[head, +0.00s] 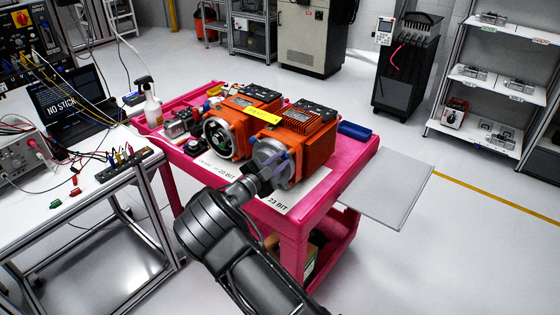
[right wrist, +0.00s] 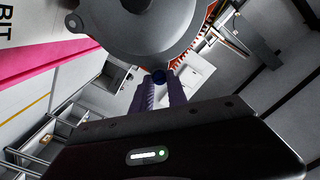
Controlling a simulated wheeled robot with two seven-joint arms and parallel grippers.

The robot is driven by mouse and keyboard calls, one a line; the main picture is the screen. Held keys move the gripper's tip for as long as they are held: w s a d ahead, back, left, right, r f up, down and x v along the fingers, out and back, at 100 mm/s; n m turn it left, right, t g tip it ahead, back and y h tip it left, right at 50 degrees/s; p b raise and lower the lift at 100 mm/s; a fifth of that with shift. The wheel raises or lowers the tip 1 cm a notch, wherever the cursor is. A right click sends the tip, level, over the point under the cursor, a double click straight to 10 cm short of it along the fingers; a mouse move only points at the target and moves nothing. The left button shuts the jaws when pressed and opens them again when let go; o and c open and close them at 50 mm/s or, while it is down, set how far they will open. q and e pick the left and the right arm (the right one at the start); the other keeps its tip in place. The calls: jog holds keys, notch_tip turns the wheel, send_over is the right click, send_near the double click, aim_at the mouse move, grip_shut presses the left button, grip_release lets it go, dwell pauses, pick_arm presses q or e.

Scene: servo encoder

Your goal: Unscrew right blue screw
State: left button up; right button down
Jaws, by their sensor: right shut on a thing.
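Two orange servo motors stand side by side on the pink cart (head: 330,190). The right motor (head: 312,145) has a round grey end cover (head: 265,152), which also shows large in the right wrist view (right wrist: 145,30). My right gripper (head: 275,172) is at the front of this cover. In the right wrist view, its fingers (right wrist: 159,84) are shut on the blue screw (right wrist: 159,76), close to the cover's lower edge. In the head view the fingers hide the screw. I cannot tell if the screw is still seated. My left gripper is out of view.
A table with a laptop (head: 68,103) and cables is at left.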

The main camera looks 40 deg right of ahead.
jog(key=shift+d+r, duration=0.2)
jog(key=shift+r, duration=0.05)
jog(key=c, duration=1.6)
grip_release()
jog(key=shift+c, duration=0.2)
jog(key=o, duration=0.3)
jog(key=shift+f, duration=0.2)
jog(key=shift+o, duration=0.2)
jog(key=shift+a, duration=0.1)
jog(key=shift+a+f, duration=0.1)
jog(key=shift+a, duration=0.15)
jog(key=b+v, duration=0.2)
jog(key=v, duration=0.5)
